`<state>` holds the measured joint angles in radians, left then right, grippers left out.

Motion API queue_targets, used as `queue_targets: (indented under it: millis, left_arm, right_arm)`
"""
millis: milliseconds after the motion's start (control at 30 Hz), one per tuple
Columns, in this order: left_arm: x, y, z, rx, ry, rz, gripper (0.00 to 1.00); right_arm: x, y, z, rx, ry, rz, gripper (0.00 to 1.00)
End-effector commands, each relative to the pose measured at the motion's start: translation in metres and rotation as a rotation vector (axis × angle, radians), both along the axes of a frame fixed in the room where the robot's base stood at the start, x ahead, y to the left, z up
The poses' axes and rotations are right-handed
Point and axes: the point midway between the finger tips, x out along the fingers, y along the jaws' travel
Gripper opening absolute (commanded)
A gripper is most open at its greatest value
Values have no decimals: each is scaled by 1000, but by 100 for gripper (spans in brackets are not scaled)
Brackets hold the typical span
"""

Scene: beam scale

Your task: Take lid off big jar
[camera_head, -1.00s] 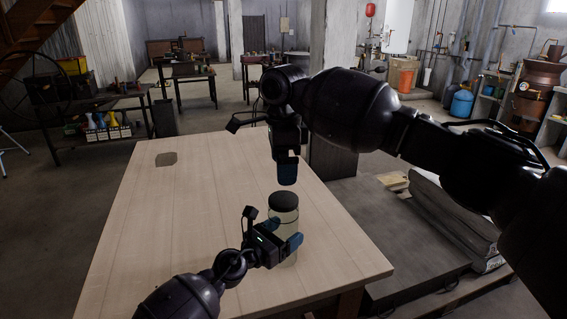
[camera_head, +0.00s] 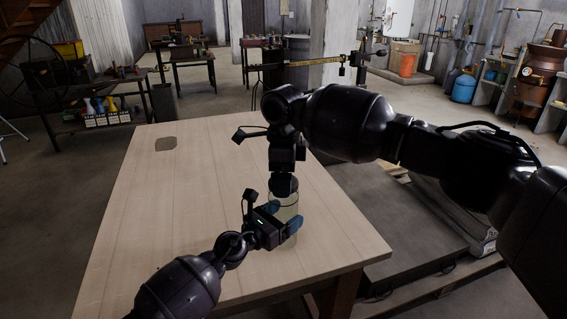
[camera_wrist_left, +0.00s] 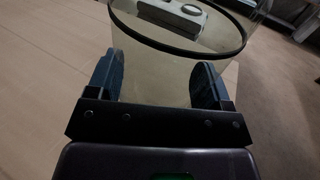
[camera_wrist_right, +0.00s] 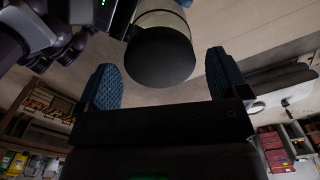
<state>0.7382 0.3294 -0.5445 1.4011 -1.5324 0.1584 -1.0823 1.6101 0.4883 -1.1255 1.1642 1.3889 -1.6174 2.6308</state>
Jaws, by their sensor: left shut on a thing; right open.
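The big jar (camera_head: 289,211) is clear glass and stands upright on the wooden table. My left gripper (camera_head: 284,217) is shut around its body; in the left wrist view its fingers press both sides of the glass (camera_wrist_left: 160,80), below a black ring. The dark round lid (camera_wrist_right: 160,57) sits on the jar, shown in the right wrist view. My right gripper (camera_head: 283,184) is open above the jar, pointing down. Its two blue fingers stand apart on either side of the lid, with a gap to it.
A large dark platform (camera_head: 370,230) lies right of the table. A beam with a hanging weight (camera_head: 325,61) shows behind my right arm.

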Motion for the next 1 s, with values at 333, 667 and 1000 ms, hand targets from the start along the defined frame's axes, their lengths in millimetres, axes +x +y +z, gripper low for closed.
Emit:
queue_targets:
  millis: [333, 667, 1000]
  left_arm:
    - [0, 0, 0, 1, 1, 0, 7]
    - [0, 0, 0, 1, 1, 0, 7]
    - [0, 0, 0, 1, 1, 0, 7]
  right_arm:
    - [0, 0, -6, 0, 0, 0, 93]
    - [0, 0, -6, 0, 0, 0, 51]
    - [0, 0, -7, 1, 1, 116, 42]
